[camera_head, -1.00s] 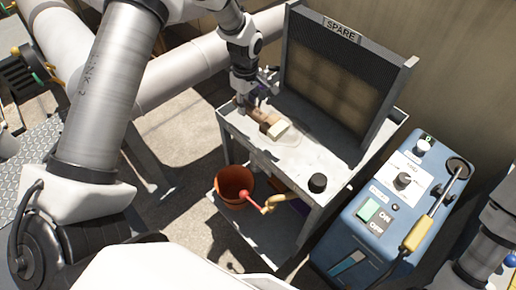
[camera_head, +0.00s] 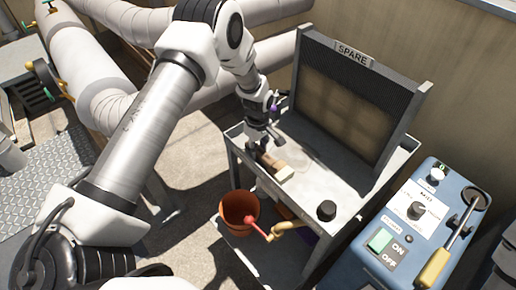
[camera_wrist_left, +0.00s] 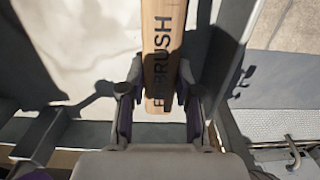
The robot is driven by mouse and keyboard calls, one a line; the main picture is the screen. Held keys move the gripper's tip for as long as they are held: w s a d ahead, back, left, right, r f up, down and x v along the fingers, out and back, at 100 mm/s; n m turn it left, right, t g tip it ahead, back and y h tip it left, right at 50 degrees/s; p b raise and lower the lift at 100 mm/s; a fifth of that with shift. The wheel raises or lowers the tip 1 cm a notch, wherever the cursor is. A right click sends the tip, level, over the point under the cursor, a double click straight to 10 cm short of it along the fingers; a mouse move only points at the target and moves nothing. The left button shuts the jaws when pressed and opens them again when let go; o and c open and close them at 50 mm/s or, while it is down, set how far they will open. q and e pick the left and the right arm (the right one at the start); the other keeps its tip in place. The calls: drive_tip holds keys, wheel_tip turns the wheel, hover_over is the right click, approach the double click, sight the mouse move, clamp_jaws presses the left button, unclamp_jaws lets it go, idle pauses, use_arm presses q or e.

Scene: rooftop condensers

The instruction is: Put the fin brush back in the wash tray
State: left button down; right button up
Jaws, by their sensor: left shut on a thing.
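The fin brush (camera_head: 276,166) has a wooden handle and a pale head. My left gripper (camera_head: 264,143) is shut on its handle. In the left wrist view the lettered handle (camera_wrist_left: 161,55) sits between the fingers of my left gripper (camera_wrist_left: 160,98). The wash tray (camera_head: 312,191) is the grey rimmed top of a stand. The brush is low over its left part, its head pointing to the lower right. I cannot tell whether it touches the tray floor. My right gripper is not in view.
An upright panel marked SPARE (camera_head: 352,95) stands along the tray's back. A black round knob (camera_head: 326,210) is at its front. Below are an orange bucket (camera_head: 238,208) and a red-ended yellow lever (camera_head: 285,228). A blue control box (camera_head: 420,220) stands at right.

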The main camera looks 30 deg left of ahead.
use_arm(q)
drive_tip(key=shift+f, duration=0.1)
drive_tip(key=c, duration=0.8)
unclamp_jaws()
wheel_tip(320, 180, up, 12)
